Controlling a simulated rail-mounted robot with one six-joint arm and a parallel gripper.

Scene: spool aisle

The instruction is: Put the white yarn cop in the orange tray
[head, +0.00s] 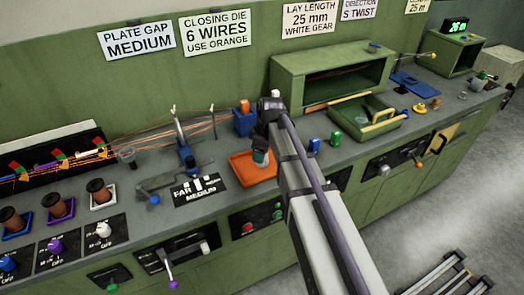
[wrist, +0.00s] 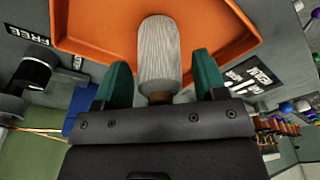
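The white yarn cop (wrist: 160,55) is ribbed and pale, with a brown core end near my gripper. In the wrist view it lies between the two green fingers of my gripper (wrist: 161,82), with a narrow gap showing on each side, so the fingers look open around it. The orange tray (wrist: 235,42) is behind the cop. In the head view my gripper (head: 260,144) points down over the orange tray (head: 245,175), and the cop (head: 260,157) shows pale just below the fingers. I cannot tell whether the cop touches the tray floor.
Brown spools (head: 98,190) line the left bench.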

